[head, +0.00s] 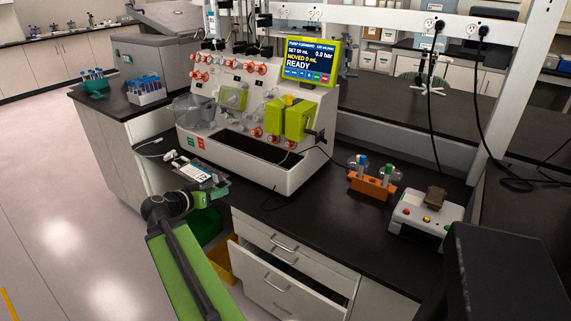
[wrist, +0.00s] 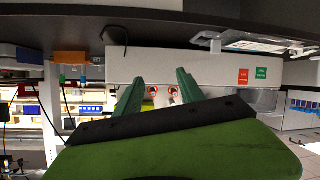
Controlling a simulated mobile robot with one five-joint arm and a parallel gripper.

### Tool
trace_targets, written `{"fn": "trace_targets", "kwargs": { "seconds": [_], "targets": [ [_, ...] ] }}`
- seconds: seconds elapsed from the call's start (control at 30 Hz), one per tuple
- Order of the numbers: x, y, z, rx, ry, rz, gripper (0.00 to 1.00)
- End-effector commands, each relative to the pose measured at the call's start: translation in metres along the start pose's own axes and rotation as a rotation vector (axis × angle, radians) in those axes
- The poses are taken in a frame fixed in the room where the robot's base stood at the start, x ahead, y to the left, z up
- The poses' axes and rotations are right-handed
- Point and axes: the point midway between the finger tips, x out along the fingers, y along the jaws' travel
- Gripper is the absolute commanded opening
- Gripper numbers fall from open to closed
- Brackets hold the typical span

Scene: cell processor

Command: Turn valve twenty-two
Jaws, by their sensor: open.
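The white cell processor (head: 235,165) stands on the black bench in the head view. Red-orange valve knobs line its upper front, with several more lower down, such as one lower valve knob (head: 257,132). Their numbers are too small to read, so I cannot tell which is valve twenty-two. My gripper (head: 214,188) is below and in front of the processor's left part, apart from the knobs. In the wrist view, which looks upside down, its green fingers (wrist: 160,77) are spread and empty. Two red-orange knobs (wrist: 173,92) show between them, farther off.
A screen (head: 308,60) on the processor reads READY. A device with a display (head: 195,172) lies at the bench edge beside my gripper. An orange rack (head: 369,186) and a white button box (head: 424,219) stand to the right. A drawer (head: 290,285) below is partly open.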

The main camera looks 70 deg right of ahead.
Motion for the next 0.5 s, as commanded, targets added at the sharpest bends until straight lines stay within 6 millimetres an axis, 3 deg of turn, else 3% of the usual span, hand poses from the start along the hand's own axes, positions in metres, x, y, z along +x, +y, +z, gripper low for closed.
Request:
{"fn": "trace_targets", "kwargs": {
  "seconds": [0.03, 0.1, 0.2, 0.3, 0.5],
  "targets": [
    [0.040, 0.029, -0.007, 0.087, 0.097, 0.065, 0.46],
    [0.067, 0.064, -0.033, 0.177, 0.220, 0.117, 0.46],
    [0.087, 0.095, -0.055, 0.246, 0.333, 0.150, 0.46],
    [0.093, 0.107, -0.066, 0.271, 0.381, 0.158, 0.46],
    [0.099, 0.109, -0.073, 0.276, 0.388, 0.159, 0.46]
  ]
}}
